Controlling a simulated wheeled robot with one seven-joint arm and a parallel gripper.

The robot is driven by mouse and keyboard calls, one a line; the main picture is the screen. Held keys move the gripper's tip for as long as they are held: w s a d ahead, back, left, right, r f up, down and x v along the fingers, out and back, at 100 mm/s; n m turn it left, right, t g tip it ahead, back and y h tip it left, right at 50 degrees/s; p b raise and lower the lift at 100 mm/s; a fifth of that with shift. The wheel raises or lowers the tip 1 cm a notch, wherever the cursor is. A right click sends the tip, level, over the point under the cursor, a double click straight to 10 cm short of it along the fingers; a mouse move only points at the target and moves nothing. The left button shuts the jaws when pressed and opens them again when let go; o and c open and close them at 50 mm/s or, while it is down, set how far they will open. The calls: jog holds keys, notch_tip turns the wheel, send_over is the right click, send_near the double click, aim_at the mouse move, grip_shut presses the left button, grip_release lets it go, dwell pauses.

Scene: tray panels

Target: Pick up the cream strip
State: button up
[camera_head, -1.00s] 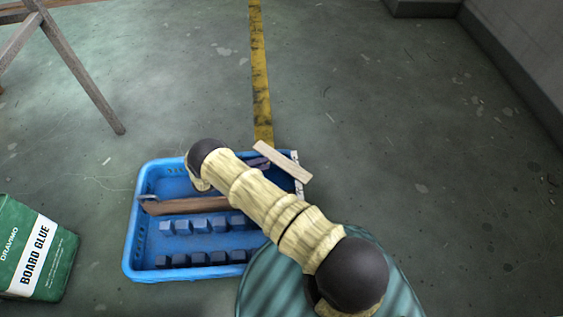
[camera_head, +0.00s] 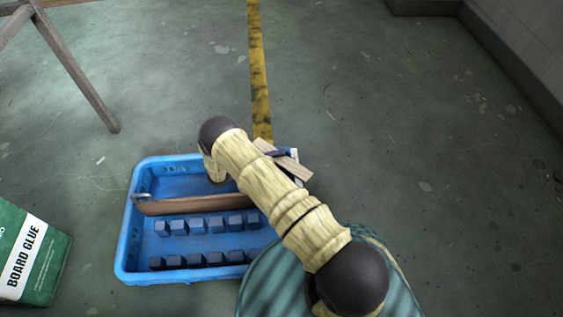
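The cream strip (camera_head: 293,168) is a pale, flat wooden piece lying slantwise across the far right corner of the blue tray (camera_head: 127,240). Its near end juts out past the tray's right side. My arm crosses the view from the lower right and hides part of the tray. The bluish-grey end of my gripper (camera_head: 281,152) shows just beyond the arm and overlaps the middle of the strip in the picture. Its fingers are small and partly hidden, so I cannot tell whether they are open or touching the strip.
Inside the tray a brown wooden strip (camera_head: 180,206) lies above two rows of blue blocks (camera_head: 197,226). A wooden trestle leg (camera_head: 80,75) is at upper left. The floor to the right is clear.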

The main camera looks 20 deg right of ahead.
jog(key=shift+w+d, duration=0.1)
jog(key=shift+d, duration=0.55)
jog(key=shift+a, duration=0.15)
grip_shut()
